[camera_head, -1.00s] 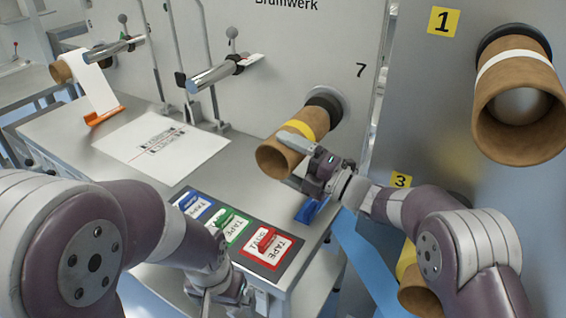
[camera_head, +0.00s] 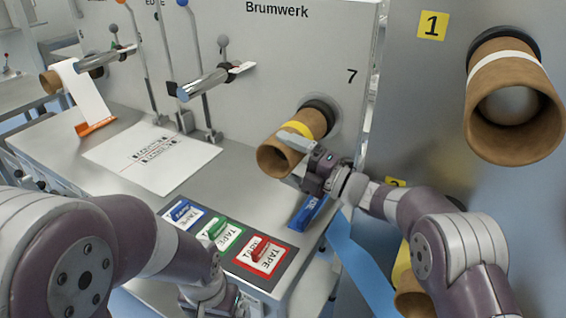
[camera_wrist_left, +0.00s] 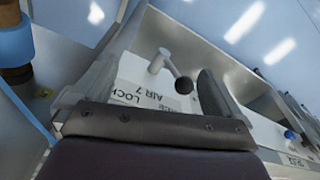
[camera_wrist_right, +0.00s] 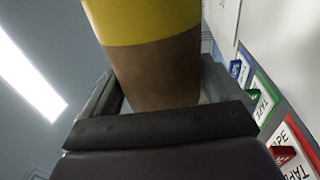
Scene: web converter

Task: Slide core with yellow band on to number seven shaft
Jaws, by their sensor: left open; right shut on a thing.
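The brown core with a yellow band (camera_head: 290,142) is at the number seven shaft (camera_head: 321,112), below the printed 7 on the white panel. Its far end is at the dark hub, and its open end points toward me and left. The core hides most of the shaft, so I cannot tell how far on it is. My right gripper (camera_head: 302,158) is shut on the core near its open end. The right wrist view shows the core (camera_wrist_right: 155,65) between the fingers.
Tape cards (camera_head: 222,232) lie on the bench's front edge, beside a blue tool (camera_head: 308,210). A printed sheet (camera_head: 152,155) lies behind them. A white-banded core (camera_head: 512,95) sits on shaft 1 at right. Another yellow-banded core (camera_head: 403,270) is below it, partly hidden by my right arm.

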